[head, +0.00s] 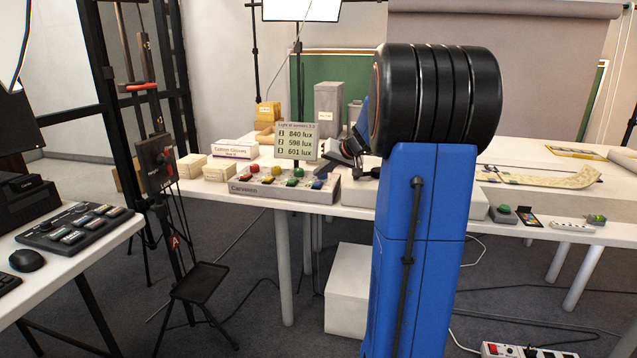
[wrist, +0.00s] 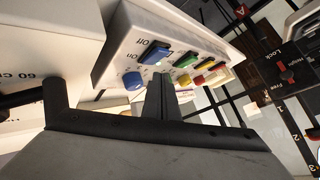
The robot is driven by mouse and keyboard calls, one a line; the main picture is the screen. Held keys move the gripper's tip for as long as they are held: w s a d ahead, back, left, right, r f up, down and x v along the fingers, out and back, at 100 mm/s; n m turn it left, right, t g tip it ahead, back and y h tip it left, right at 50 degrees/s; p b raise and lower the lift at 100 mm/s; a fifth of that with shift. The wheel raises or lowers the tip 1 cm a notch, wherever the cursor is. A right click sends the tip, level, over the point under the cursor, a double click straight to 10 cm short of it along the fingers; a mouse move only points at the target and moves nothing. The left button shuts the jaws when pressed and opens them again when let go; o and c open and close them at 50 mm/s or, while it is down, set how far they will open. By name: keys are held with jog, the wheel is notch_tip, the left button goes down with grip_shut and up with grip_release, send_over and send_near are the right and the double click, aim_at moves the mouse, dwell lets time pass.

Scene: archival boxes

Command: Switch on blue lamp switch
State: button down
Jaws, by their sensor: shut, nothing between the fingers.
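The white control box (head: 285,192) stands at the table's front edge, with a row of coloured domes and rocker switches. I cannot tell which way the switch is tipped. My gripper (wrist: 161,82) is shut and empty. Its fingertips appear just below the blue switch in the wrist picture; contact cannot be told. In the head view, my gripper (head: 334,158) is at the right end of the box, partly behind my arm.
A light meter display (head: 297,141) stands behind the box. Cream boxes (head: 218,171) sit to its left. A white box (wrist: 45,65) is close on the left in the wrist view. A black stand (head: 160,170) rises left of the table.

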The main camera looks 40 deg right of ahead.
aim_at(320, 184)
jog(key=shift+r, duration=0.15)
jog(key=shift+s+a+r, duration=0.1)
jog(key=shift+a+r, duration=0.05)
jog(key=shift+r, duration=1.05)
jog(key=shift+s+a+r, duration=0.1)
jog(key=shift+a+r, duration=0.05)
jog(key=shift+r, duration=1)
jog(key=s+a+f+n+g, duration=0.1)
jog(key=s+a+g, duration=0.1)
jog(key=s+a, duration=0.75)
jog(key=s+a+f+n+g, duration=0.15)
jog(key=s+a, duration=0.25)
jog(key=a, duration=1)
jog(key=s+a+f+n, duration=0.1)
jog(key=s+a+f, duration=0.2)
jog(key=s, duration=0.4)
jog(key=s+a+f+n+g, duration=0.1)
jog(key=s+a+f, duration=0.2)
jog(key=s, duration=0.5)
jog(key=s+a+f+n+h, duration=0.1)
jog(key=s+a+f, duration=0.2)
jog(key=s+f, duration=0.2)
jog(key=s, duration=0.3)
jog(key=shift+s+a+f+g, duration=0.2)
jog(key=shift+a+f+g, duration=0.05)
jog(key=shift+a+g, duration=0.15)
